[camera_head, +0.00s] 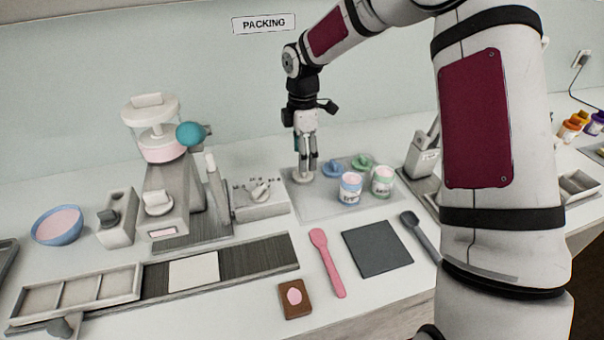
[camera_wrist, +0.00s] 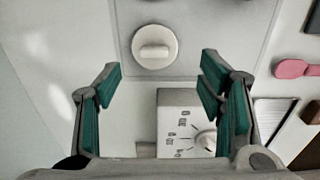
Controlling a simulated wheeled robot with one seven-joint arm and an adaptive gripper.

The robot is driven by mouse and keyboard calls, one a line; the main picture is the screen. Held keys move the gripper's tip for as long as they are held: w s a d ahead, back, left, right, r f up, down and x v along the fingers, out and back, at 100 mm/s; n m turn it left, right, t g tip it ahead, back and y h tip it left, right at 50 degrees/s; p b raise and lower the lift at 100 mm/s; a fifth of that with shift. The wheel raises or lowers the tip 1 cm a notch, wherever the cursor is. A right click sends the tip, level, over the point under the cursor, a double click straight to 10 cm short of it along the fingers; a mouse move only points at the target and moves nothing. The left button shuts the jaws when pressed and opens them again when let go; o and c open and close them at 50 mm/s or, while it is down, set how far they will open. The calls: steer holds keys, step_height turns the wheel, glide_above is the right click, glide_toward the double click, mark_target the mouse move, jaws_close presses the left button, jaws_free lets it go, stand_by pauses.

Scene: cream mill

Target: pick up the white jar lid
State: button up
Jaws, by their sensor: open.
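The white jar lid (camera_head: 303,177) is round with a raised bar grip and lies on the pale grey tray (camera_head: 322,208). It shows whole in the wrist view (camera_wrist: 155,60), near the top centre. My gripper (camera_head: 307,168) points down over the lid in the head view and partly covers it. In the wrist view my gripper (camera_wrist: 160,75) is open, with green finger pads wide apart and nothing between them. The lid appears just past the fingertips, in the gap between them.
On the same tray stand a blue-labelled jar (camera_head: 350,188), a green-labelled jar (camera_head: 382,181), a blue lid (camera_head: 331,168) and a green lid (camera_head: 362,161). A control box (camera_head: 262,200) with a knob stands left of the tray. A pink spatula (camera_head: 326,262) lies in front.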

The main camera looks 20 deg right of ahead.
steer(key=shift+w+d+f+p, duration=0.1)
steer(key=shift+w+f+p, duration=0.1)
steer(key=shift+f, duration=1.3)
steer(key=shift+w+f+p, duration=0.1)
steer(key=shift+w+f, duration=0.05)
steer(key=shift+f, duration=1.35)
steer(key=c, duration=0.6)
